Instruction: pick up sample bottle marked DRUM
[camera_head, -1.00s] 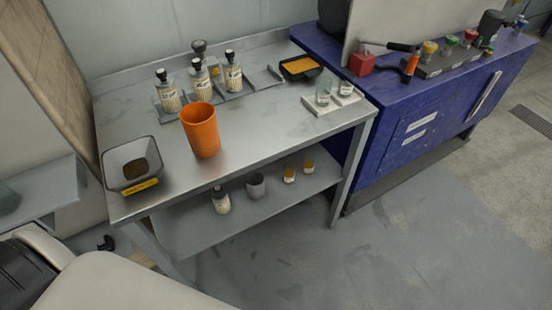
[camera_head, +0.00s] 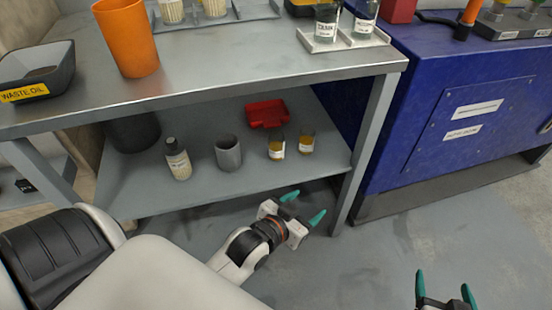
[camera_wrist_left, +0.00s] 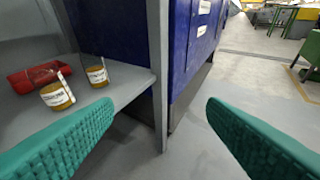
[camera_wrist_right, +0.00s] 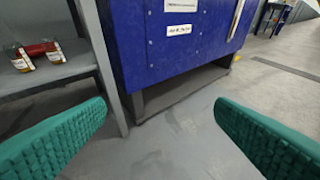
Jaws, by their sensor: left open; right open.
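Two small amber sample bottles with white labels stand on the lower shelf, the left one (camera_head: 276,147) and the right one (camera_head: 306,144). They also show in the left wrist view, the nearer (camera_wrist_left: 57,96) and the farther (camera_wrist_left: 97,75). Two clear labelled bottles, left (camera_head: 326,22) and right (camera_head: 365,17), stand in a white holder on the table top. I cannot surely read DRUM on any label. My left gripper (camera_head: 303,207) is open and empty, in front of and below the lower shelf. My right gripper (camera_head: 444,285) is open and empty over the floor, farther right.
An orange cup (camera_head: 128,40) and a waste oil container (camera_head: 36,75) stand above. A table leg (camera_head: 366,150) and blue cabinet (camera_head: 420,125) bound the right.

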